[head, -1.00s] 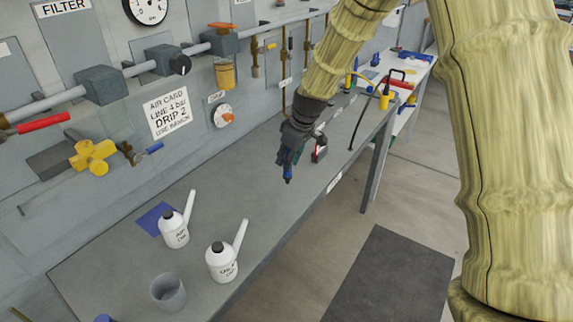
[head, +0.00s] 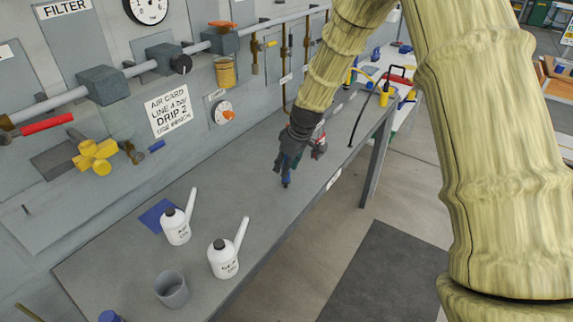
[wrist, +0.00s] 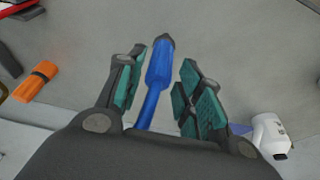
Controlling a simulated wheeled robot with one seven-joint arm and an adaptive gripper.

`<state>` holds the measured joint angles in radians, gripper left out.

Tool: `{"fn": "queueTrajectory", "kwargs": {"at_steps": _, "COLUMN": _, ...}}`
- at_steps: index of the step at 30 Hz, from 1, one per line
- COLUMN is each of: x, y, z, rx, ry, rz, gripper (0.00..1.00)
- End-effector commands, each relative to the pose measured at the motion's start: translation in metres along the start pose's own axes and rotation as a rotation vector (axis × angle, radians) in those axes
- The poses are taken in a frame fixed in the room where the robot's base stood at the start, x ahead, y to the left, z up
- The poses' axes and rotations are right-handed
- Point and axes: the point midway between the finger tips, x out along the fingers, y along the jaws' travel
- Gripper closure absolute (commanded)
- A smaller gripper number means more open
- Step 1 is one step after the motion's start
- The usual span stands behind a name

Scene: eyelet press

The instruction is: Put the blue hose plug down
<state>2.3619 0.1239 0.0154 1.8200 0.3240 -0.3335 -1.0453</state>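The blue hose plug (wrist: 158,75) is a slim blue piece with a dark tip, between my gripper's fingers in the wrist view. My gripper (wrist: 165,85) is open around it, and a gap shows between the plug and the green pads on either side. In the head view, my gripper (head: 287,170) points down over the middle of the grey bench (head: 245,205). The plug's blue lower end (head: 286,182) shows below the fingers, at or very near the bench top. I cannot tell whether it touches the bench.
Two white oil bottles (head: 176,228) (head: 223,262), a blue cloth (head: 157,215) and a grey cup (head: 171,290) are at the bench's near end. A red and black item (head: 319,148) is close behind my gripper. Pipes and valves line the wall. Bench between gripper and bottles is clear.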

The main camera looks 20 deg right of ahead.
Motion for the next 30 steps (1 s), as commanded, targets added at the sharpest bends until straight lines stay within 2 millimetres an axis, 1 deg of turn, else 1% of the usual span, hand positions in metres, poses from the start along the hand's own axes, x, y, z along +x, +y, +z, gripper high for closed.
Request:
{"fn": "queueTrajectory", "kwargs": {"at_steps": 10, "x": -0.001, "y": 0.0, "z": 0.0, "rx": 0.0, "ry": 0.0, "rz": 0.0, "gripper": 0.55}}
{"fn": "queueTrajectory", "kwargs": {"at_steps": 15, "x": -0.007, "y": 0.0, "z": -0.001, "rx": 0.0, "ry": 0.0, "rz": 0.0, "gripper": 0.55}}
{"fn": "queueTrajectory", "kwargs": {"at_steps": 20, "x": -0.025, "y": 0.0, "z": -0.001, "rx": 0.0, "ry": 0.001, "rz": 0.001, "gripper": 0.55}}
{"fn": "queueTrajectory", "kwargs": {"at_steps": 30, "x": -0.072, "y": 0.001, "z": -0.001, "rx": -0.001, "ry": 0.002, "rz": 0.002, "gripper": 0.55}}
